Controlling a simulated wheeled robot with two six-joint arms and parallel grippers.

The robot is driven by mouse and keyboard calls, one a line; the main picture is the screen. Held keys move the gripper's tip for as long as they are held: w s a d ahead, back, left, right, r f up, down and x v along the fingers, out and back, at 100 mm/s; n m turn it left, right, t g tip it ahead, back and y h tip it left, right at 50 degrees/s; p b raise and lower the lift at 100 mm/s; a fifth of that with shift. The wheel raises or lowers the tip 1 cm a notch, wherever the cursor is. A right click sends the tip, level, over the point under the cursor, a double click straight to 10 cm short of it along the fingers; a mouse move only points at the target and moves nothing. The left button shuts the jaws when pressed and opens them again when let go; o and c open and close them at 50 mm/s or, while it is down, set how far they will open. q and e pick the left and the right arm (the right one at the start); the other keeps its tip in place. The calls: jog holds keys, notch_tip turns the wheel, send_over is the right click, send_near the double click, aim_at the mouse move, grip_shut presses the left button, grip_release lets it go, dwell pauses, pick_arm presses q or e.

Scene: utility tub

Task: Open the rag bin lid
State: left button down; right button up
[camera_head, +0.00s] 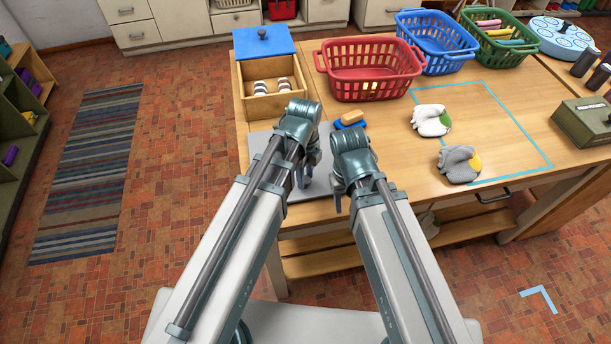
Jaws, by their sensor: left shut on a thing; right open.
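A wooden box (244,103) stands on the table's far left corner, its front part open from above. My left gripper (304,178) is low over a grey plate, in front of the box and away from the lid. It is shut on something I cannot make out. My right gripper (338,203) is open near the table's front edge, mostly hidden by my arm.
The grey plate (300,190) lies under my grippers. Blue and green baskets stand farther back. A green box (585,122) sits far right.

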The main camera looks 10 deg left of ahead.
pick_arm(q)
jog(key=w+r+g+p, duration=0.2)
jog(key=r+p, duration=0.1)
jog(key=r, duration=0.2)
jog(key=w+a+r+g+h+p, duration=0.1)
jog(key=w+r+g+p, duration=0.2)
jog(key=r+p, duration=0.1)
jog(key=shift+a+r+h, duration=0.3)
jog(key=shift+r, duration=0.5)
jog(key=shift+c, duration=2.3)
grip_release()
jog(key=p+v, duration=1.2)
jog(key=v, duration=0.1)
jog(key=shift+r, duration=0.4)
